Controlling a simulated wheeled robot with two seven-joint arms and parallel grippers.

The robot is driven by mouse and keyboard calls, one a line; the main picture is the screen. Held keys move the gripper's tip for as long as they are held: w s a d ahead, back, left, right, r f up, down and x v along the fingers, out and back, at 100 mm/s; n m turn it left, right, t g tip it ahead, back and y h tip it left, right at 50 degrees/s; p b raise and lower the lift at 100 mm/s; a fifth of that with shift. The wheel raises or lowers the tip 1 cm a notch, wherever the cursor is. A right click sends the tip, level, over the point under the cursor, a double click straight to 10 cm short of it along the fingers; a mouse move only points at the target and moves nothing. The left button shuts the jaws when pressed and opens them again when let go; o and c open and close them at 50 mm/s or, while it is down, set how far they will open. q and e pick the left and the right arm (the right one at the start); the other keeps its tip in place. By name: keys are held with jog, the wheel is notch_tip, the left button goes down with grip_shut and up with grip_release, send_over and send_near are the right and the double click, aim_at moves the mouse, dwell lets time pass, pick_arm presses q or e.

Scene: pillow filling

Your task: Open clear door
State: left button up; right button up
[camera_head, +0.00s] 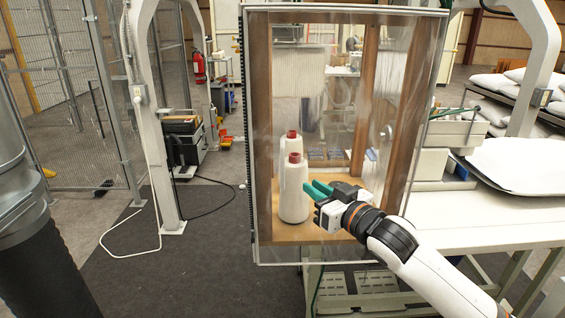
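The clear door (335,245) is a transparent panel with a thin light frame, on a wooden-framed cabinet in the middle of the head view. Its dark hinge-like strip runs down the left edge. Two white bottles or spools with red tops (293,195) stand inside on a wooden floor. My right gripper (315,189), with green fingertips, is at the lower middle of the door, pointing left toward the front bottle. Its fingers look slightly apart. I cannot tell whether they touch the panel. My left gripper is not in view.
A white table (470,228) with grey bins (455,130) and white pillows (520,165) stands at the right. A white post (160,150) and wire-mesh fence (70,95) are at the left. The dark floor mat (215,235) left of the cabinet has a loose cable.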

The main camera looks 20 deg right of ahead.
aim_at(284, 165)
jog(key=p+x, duration=0.1)
jog(key=x, duration=0.2)
jog(key=r+p+x, duration=0.1)
jog(key=x, duration=0.2)
jog(key=p+x, duration=0.1)
jog(key=x, duration=0.3)
jog(key=shift+a+r, duration=0.4)
jog(key=shift+a, duration=0.05)
jog(key=shift+w+a+f, duration=0.1)
jog(key=shift+w+a, duration=0.15)
jog(key=shift+w, duration=0.4)
grip_shut()
